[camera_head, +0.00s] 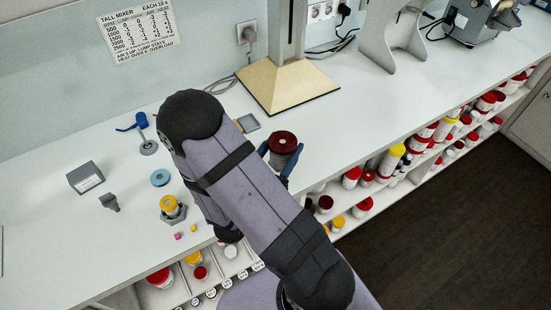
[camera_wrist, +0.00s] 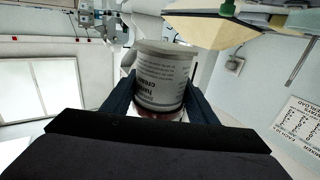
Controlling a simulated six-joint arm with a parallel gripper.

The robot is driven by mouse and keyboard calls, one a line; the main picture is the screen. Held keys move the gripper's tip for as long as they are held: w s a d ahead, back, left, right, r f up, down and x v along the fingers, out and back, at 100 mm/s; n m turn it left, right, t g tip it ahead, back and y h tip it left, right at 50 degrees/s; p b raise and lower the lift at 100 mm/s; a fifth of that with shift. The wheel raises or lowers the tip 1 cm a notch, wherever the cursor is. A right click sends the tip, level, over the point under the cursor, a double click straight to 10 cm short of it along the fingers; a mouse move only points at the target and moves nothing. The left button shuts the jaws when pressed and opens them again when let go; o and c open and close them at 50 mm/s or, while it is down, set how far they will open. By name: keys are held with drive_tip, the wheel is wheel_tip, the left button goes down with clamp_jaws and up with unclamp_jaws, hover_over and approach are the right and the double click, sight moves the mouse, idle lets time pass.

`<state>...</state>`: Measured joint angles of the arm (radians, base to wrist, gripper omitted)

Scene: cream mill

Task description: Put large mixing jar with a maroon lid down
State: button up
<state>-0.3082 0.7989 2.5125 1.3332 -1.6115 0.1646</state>
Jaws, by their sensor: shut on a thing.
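The large mixing jar with a maroon lid (camera_head: 284,143) is between the fingers of my gripper (camera_head: 280,160), close to the front edge of the white counter (camera_head: 130,240). In the wrist view the jar (camera_wrist: 163,80) shows a pale body with a printed label, and a dark finger presses on each side of it. My gripper (camera_wrist: 160,100) is shut on it. In the head view the jar looks upright. My arm hides part of the counter beside it, and I cannot tell whether its base touches the counter.
A mixer stand with a cream base (camera_head: 285,88) stands behind the jar. A small grey square plate (camera_head: 247,123), a blue ring (camera_head: 160,177), a grey box (camera_head: 86,178) and a yellow-topped jar (camera_head: 170,207) are to the left. Shelves of lidded jars (camera_head: 352,177) run below the front edge.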

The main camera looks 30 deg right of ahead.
sight(282, 165)
drive_tip(key=shift+f, duration=1.85)
drive_tip(key=shift+f+p, duration=0.4)
drive_tip(key=shift+f, duration=1.45)
drive_tip(key=shift+f, duration=0.2)
drive_tip(key=o, duration=1.2)
drive_tip(key=shift+r, duration=0.1)
